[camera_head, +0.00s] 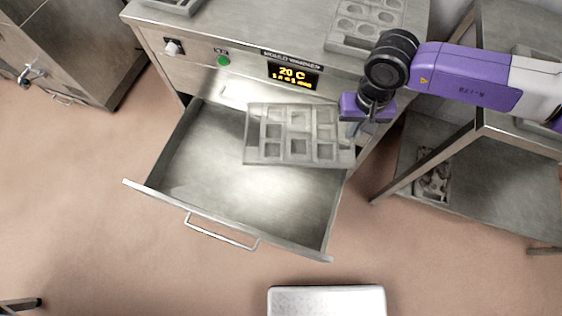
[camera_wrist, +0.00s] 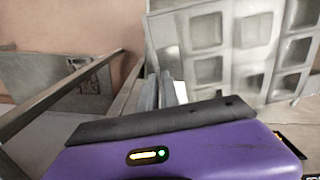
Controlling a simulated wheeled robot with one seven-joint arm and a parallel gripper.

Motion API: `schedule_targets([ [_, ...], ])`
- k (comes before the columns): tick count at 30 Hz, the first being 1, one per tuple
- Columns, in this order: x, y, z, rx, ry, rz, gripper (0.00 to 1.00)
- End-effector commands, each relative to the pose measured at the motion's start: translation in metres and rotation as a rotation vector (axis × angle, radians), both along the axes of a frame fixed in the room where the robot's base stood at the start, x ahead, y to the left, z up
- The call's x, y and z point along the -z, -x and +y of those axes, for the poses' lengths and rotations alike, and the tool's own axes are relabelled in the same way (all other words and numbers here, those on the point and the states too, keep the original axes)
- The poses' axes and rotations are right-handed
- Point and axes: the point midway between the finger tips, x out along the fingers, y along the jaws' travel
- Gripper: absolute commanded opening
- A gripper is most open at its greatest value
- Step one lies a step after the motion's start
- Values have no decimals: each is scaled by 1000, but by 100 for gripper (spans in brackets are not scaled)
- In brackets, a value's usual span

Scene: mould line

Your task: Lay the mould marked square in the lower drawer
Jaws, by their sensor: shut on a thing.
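The mould with square hollows (camera_head: 282,158) is a grey metal plate, held roughly level above the open drawer (camera_head: 180,185) at its back right part. My gripper (camera_head: 358,135) is shut on the mould's right edge. In the wrist view the mould (camera_wrist: 262,55) fills the upper right, and my gripper's fingers (camera_wrist: 165,92) meet its edge. The drawer's visible floor is bare; the part under the mould is hidden. Whether the mould touches the drawer's right wall cannot be told.
The cabinet has a display (camera_head: 292,75), a green button (camera_head: 223,60) and a knob (camera_head: 172,47). Another mould with round hollows (camera_head: 362,22) lies on its top. A metal shelf table (camera_head: 480,190) stands close on the right. A white-topped item (camera_head: 326,300) stands in front.

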Motion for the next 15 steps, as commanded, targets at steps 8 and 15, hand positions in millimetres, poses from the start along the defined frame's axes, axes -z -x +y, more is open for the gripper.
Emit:
schedule_targets([
  [8,61,0,40,65,-5,-3,0],
  [15,98,3,73,126,-9,-4,0],
])
